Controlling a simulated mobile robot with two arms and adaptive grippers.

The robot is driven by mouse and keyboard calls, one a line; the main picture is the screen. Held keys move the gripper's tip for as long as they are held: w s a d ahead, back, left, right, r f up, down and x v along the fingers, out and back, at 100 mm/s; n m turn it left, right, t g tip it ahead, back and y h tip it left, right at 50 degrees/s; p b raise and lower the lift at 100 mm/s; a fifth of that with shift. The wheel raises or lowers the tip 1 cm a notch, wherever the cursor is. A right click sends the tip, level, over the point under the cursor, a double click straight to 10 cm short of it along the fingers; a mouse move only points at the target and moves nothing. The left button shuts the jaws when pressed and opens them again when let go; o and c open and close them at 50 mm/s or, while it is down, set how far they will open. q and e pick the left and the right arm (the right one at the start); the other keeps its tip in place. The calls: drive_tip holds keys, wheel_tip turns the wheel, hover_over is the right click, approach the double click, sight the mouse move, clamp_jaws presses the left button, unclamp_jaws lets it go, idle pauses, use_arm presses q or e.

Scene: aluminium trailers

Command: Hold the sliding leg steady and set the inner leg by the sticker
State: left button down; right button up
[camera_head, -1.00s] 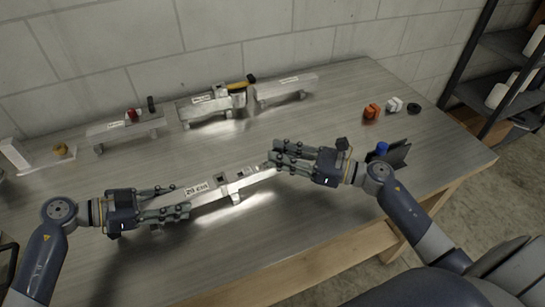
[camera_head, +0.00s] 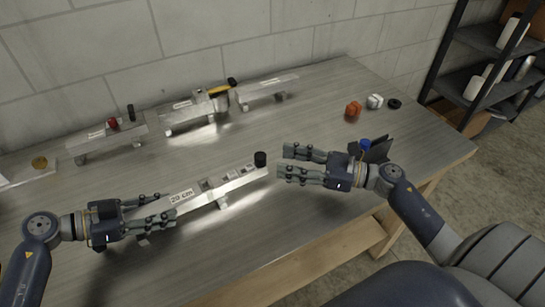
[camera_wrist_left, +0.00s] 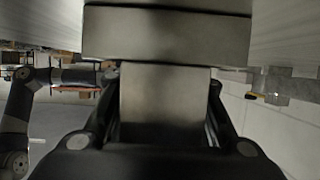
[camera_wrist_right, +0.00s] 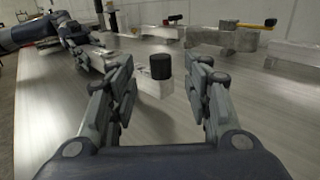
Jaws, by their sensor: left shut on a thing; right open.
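The sliding leg (camera_head: 205,196) is a long metal bar lying diagonally over the table, with a white sticker reading "20 cm" (camera_head: 182,197). The inner leg (camera_head: 243,177) is at its right end and carries an upright black knob (camera_head: 260,159); the knob also shows in the right wrist view (camera_wrist_right: 161,66). My left gripper (camera_head: 168,209) is shut on the sliding leg's left end; grey metal fills the left wrist view (camera_wrist_left: 165,95). My right gripper (camera_head: 283,164) is open and empty, just right of the knob and apart from it. The sticker's exact alignment is too small to judge.
Several metal pieces (camera_head: 265,90) stand along the back by the wall, one with a yellow-handled tool (camera_head: 218,90). Orange (camera_head: 353,109), white (camera_head: 375,101) and black (camera_head: 394,103) parts lie at the right. A blue knob (camera_head: 364,144) on a dark bracket stands behind my right gripper.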

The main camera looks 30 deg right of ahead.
drive_tip(key=v, duration=0.5)
drive_tip(key=shift+s+d, duration=0.25)
use_arm(q)
drive_tip(key=c, duration=1.1)
unclamp_jaws()
drive_tip(key=shift+o, duration=0.2)
drive_tip(key=shift+a, duration=0.1)
